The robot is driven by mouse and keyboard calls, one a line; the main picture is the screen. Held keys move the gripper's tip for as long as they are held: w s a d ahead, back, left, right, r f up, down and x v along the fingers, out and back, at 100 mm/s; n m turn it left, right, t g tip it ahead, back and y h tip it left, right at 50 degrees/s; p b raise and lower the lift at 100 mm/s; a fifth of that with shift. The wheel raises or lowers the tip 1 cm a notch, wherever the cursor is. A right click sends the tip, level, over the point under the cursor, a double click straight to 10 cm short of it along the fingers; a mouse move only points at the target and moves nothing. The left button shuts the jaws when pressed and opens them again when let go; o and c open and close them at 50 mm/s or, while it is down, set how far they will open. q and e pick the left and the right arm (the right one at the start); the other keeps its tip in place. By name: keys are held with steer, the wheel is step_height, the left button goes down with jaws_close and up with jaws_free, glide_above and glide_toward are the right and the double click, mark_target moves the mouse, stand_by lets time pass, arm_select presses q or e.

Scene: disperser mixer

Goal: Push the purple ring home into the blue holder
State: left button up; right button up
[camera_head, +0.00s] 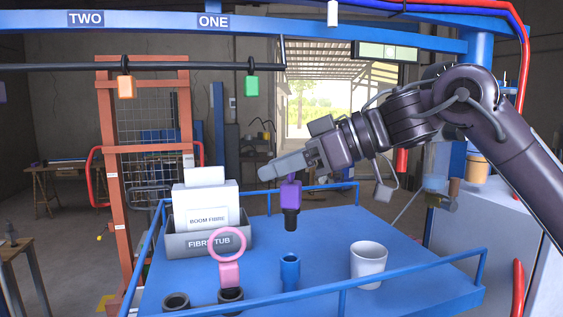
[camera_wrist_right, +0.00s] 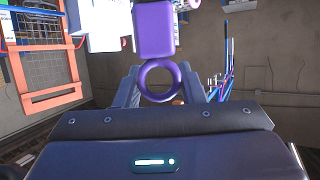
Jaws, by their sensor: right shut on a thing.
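My right gripper (camera_head: 282,168) is shut on the purple ring piece (camera_head: 290,194). The piece hangs upright below the fingers, with a purple block and a dark plug at its lower end. In the right wrist view, the purple ring (camera_wrist_right: 143,82) sits between the two fingers (camera_wrist_right: 160,92), with its block beyond it. The blue holder (camera_head: 290,273) is a small upright cup on the blue table, below the plug. The plug is apart from the holder, with a visible gap between them. My left gripper is not in view.
On the blue table (camera_head: 325,232), a pink ring piece (camera_head: 229,275) stands in a dark holder (camera_head: 231,298), beside another dark holder (camera_head: 176,303). A white cup (camera_head: 368,266) stands to the right. A grey fibre tub (camera_head: 180,243) is at the left; blue rails edge the table.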

mark_target(283, 211)
step_height(283, 211, down, 2)
steer(key=shift+f+b, duration=0.1)
steer(key=shift+b, duration=0.5)
steer(key=shift+f+b, duration=0.55)
steer(key=shift+f, duration=0.25)
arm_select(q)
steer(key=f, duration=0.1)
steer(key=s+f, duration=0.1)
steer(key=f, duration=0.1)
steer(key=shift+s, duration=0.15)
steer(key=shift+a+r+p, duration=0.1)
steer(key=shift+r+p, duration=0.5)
arm_select(e)
steer(key=shift+r, duration=0.1)
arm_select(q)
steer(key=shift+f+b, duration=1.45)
arm_select(e)
steer(key=shift+f, duration=2.3)
steer(key=o, duration=1.1)
steer(key=shift+d+r, duration=0.1)
